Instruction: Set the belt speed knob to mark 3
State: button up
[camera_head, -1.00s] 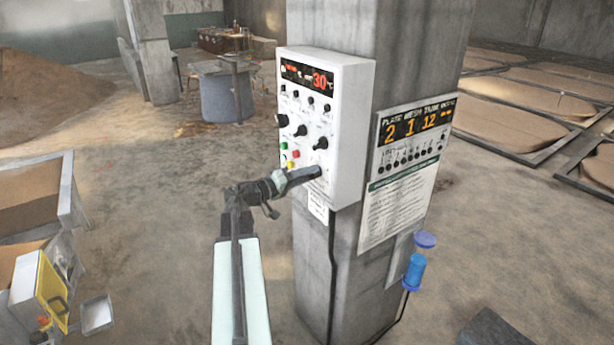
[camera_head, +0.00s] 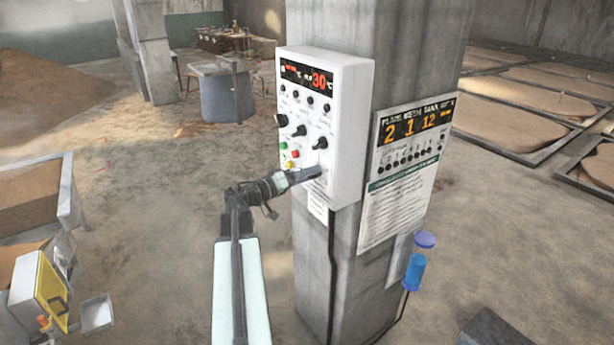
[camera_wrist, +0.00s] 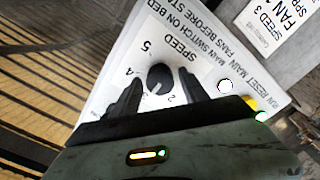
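The belt speed knob (camera_wrist: 160,78) is a round black knob under the printed word SPEED, which reads upside down in the wrist view. Its dial shows 5, 4 and 2; a light pointer line on it points down-left, between 4 and 2. In the head view my gripper (camera_head: 318,172) is at the lower face of the white control box (camera_head: 350,130) and hides this knob.
The box hangs on a concrete pillar (camera_head: 330,270). Other black knobs (camera_head: 320,143) and coloured buttons (camera_head: 293,155) sit just above my gripper. A sign board (camera_head: 405,205) and a blue cylinder (camera_head: 415,270) are to the right. The floor left of the pillar is open.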

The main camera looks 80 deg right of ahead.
jog(key=shift+w+a, duration=0.1)
jog(key=v, duration=0.7)
jog(key=shift+w+a, duration=0.15)
jog(key=shift+w, duration=0.05)
jog(key=shift+w, duration=0.1)
